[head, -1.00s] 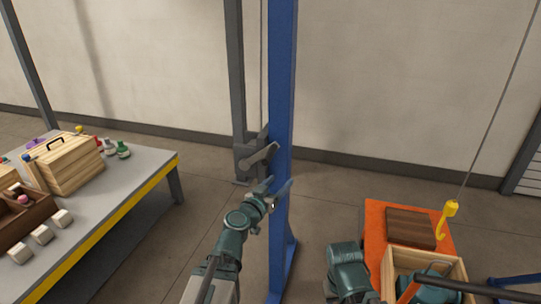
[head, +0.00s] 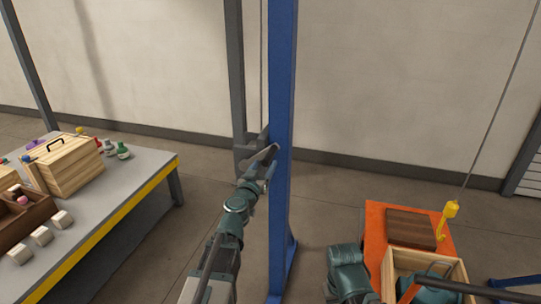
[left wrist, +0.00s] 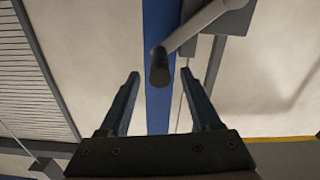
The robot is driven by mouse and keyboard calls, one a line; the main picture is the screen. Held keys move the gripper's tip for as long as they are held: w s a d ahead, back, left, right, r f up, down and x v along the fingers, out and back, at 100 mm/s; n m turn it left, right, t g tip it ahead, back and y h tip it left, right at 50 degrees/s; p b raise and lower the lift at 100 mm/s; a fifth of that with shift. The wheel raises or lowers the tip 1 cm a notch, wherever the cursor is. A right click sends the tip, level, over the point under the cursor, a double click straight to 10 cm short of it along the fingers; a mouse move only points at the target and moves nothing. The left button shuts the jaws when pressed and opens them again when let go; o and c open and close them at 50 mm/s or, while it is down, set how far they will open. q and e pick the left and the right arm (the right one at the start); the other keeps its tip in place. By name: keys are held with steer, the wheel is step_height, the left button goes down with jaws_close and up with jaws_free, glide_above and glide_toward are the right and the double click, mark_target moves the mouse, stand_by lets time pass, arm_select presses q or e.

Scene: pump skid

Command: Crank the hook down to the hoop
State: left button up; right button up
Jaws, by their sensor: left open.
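The winch crank (head: 262,157) is a grey arm on the blue post (head: 282,120). In the left wrist view its dark handle (left wrist: 159,66) points toward me. My left gripper (head: 263,180) is open just below the crank. In the left wrist view the left gripper's fingertips (left wrist: 159,74) stand on either side of the handle, with gaps; I cannot tell how deep it sits between them. The yellow hook (head: 449,218) hangs on a cable at the right, near the wooden crate (head: 458,268).
An orange surface (head: 377,222) at the right bears the crate and a brown board (head: 410,227). A grey table (head: 128,185) with a wooden box (head: 72,172) and small items stands at the left. The floor between is clear.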

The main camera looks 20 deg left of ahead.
mark_target(270, 154)
arm_select(q)
steer(key=w, duration=0.7)
steer(key=shift+w+d, duration=0.15)
steer(key=shift+w, duration=0.25)
jaws_close()
stand_by(0.8)
